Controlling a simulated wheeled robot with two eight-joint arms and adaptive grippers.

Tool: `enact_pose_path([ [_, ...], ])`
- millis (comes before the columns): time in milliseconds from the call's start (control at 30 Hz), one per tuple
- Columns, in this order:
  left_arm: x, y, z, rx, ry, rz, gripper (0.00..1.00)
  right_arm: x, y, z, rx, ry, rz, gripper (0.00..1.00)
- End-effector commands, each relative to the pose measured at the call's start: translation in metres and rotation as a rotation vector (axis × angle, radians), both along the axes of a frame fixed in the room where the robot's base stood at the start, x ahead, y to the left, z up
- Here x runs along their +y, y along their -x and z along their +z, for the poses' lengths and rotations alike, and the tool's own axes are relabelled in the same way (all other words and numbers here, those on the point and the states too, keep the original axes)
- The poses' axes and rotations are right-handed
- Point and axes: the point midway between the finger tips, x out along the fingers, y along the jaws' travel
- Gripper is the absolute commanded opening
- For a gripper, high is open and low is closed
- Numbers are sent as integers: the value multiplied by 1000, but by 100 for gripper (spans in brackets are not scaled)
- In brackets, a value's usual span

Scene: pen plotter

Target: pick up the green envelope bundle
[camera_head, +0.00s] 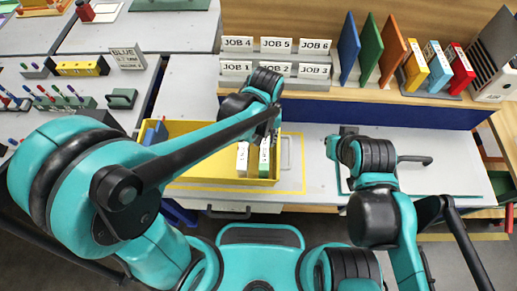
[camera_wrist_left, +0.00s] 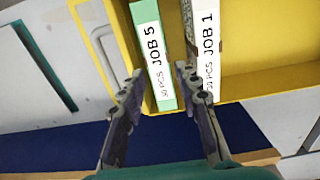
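The green envelope bundle (camera_head: 265,157) stands in the yellow tray (camera_head: 200,180), near its right end. In the left wrist view the green bundle (camera_wrist_left: 152,50) carries a white label reading JOB 5. A bundle labelled JOB 1 (camera_wrist_left: 207,45) stands beside it, with a gap between them. My left gripper (camera_head: 270,134) is above the tray at the green bundle. In the left wrist view its fingers (camera_wrist_left: 158,78) are open, one on each side of the green bundle; contact cannot be told. My right arm is over the right of the table; its fingers are not clear.
A shelf behind holds JOB signs (camera_head: 275,70), coloured boards (camera_head: 370,48) and upright boxes (camera_head: 440,66). A blue item (camera_head: 156,132) lies at the tray's left end. A side table with pens (camera_head: 60,98) stands at left. The table right of the tray is mostly clear.

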Motion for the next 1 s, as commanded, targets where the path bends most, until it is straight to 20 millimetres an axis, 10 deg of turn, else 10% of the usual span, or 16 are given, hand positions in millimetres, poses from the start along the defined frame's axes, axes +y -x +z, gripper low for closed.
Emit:
enact_pose_path([
  [600,-2,-2,-76,4,-2,0,33,0,0,-39,0,0,0,0],
  [867,-2,-1,-78,4,-2,0,33,0,0,-38,0,0,0,0],
  [1000,-2,-1,-78,4,-2,0,0,0,0,-38,0,0,0,0],
])
